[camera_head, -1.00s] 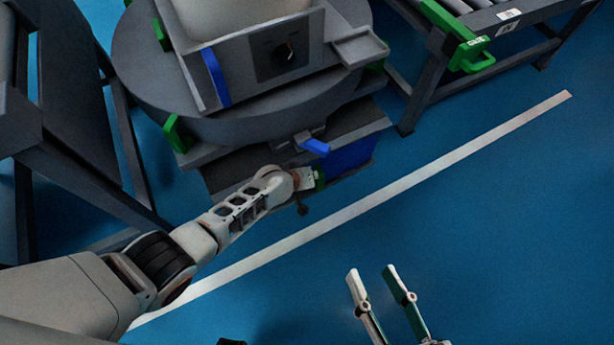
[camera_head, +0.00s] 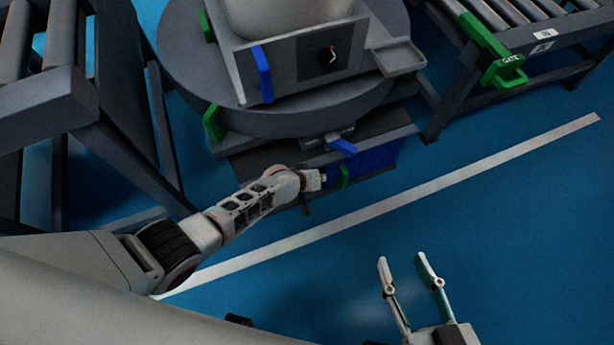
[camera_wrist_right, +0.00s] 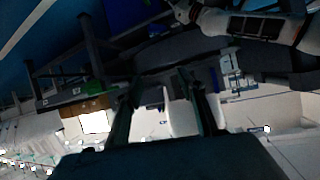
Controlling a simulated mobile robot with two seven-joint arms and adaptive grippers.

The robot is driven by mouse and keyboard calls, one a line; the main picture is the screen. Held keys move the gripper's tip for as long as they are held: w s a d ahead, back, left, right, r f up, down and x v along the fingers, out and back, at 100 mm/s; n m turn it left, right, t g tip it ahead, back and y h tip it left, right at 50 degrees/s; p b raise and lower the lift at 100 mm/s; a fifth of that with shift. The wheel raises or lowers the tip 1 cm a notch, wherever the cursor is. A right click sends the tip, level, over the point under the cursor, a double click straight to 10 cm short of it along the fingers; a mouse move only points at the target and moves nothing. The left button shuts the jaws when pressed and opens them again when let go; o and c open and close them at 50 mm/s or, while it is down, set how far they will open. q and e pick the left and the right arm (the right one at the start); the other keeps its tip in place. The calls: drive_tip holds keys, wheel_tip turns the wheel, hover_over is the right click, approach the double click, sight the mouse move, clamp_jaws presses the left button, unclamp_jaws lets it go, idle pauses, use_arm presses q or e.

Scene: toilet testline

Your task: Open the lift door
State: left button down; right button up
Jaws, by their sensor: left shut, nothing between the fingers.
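Under the round grey turntable (camera_head: 180,75) is a dark grey cabinet with a blue front panel (camera_head: 375,160). This may be the lift door; I cannot tell surely. A green, handle-like strip (camera_head: 343,176) shows against the blue panel. My left gripper (camera_head: 322,180) is shut and empty, at the panel's left end, just left of the green strip. Whether it touches the panel is not clear. My right gripper (camera_head: 403,272) is open and empty over the blue floor. It also shows in the right wrist view (camera_wrist_right: 155,85), with nothing between its fingers.
Roller conveyors stand at left (camera_head: 45,115) and right (camera_head: 550,45). The floor in front is clear.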

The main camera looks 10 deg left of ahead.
use_arm(q)
drive_tip(key=p+v, duration=0.4)
drive_tip(key=v, duration=0.4)
drive_tip(key=shift+w+d+r, duration=0.25)
drive_tip(key=shift+d, duration=0.05)
use_arm(e)
drive_tip(key=shift+n+g+h, duration=0.5)
drive_tip(key=shift+n+h, duration=0.1)
drive_tip(key=shift+n, duration=0.1)
drive_tip(key=shift+s+d+f, duration=0.3)
drive_tip(key=shift+d+f, duration=0.1)
drive_tip(key=shift+d, duration=0.3)
drive_tip(key=shift+s+d+f, duration=0.3)
drive_tip(key=shift+d+f, duration=0.1)
drive_tip(key=shift+d, duration=0.3)
drive_tip(key=shift+s+d+f, duration=0.3)
drive_tip(key=shift+d+f, duration=0.1)
drive_tip(key=shift+d, duration=0.3)
